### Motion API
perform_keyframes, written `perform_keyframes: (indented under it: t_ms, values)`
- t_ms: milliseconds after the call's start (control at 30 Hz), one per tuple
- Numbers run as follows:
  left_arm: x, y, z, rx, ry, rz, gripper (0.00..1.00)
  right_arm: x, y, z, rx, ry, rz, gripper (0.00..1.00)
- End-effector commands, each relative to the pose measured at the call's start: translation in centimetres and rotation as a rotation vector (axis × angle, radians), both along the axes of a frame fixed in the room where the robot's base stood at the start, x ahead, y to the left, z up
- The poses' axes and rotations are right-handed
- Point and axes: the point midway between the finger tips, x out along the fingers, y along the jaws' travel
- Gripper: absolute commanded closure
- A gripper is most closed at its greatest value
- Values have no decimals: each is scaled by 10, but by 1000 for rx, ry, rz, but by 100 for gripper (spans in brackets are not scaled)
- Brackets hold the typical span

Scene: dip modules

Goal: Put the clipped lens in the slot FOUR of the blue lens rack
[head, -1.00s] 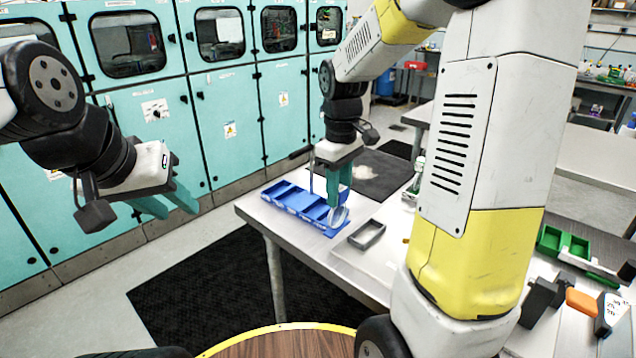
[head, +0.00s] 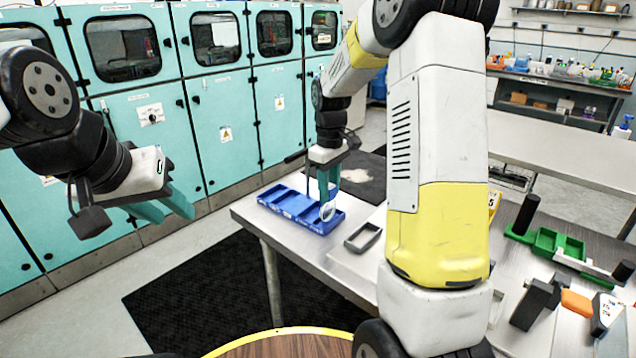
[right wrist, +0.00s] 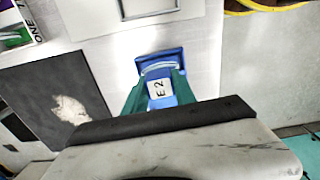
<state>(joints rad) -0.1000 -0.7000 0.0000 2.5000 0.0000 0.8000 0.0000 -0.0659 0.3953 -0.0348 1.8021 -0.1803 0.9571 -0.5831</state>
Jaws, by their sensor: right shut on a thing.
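The blue lens rack (head: 290,203) lies near the left edge of the metal table in the head view. My right gripper (head: 327,197) points down over the rack's right end, shut on the pale round lens (head: 328,211). The lens is upright at that end; I cannot tell whether it sits in a slot or just above. My left gripper (head: 168,208) is open and empty, away from the table at the left.
Green trays (head: 556,243) and dark blocks stand at the right. A dark mat with a pale patch (head: 362,176) lies behind the rack. Teal cabinets line the back.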

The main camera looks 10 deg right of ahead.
Motion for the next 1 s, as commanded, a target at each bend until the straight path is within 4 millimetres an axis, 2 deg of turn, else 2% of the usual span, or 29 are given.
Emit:
perform_keyframes:
  t_ms: [167,200,300,667,833,1000]
  values:
    - [0,0,0,0,0,0,64,0,0,-3,0,1,0,100]
    - [0,0,0,0,0,0,64,0,0,-3,-1,1,0,64]
    - [0,0,0,0,0,0,64,0,0,-3,0,0,0,46]
    - [0,0,0,0,0,0,64,0,0,1,0,-1,0,46]
    - [0,0,0,0,0,0,64,1,0,23,0,-5,0,46]
    - [0,0,0,0,0,0,64,1,0,61,1,-6,-1,46]
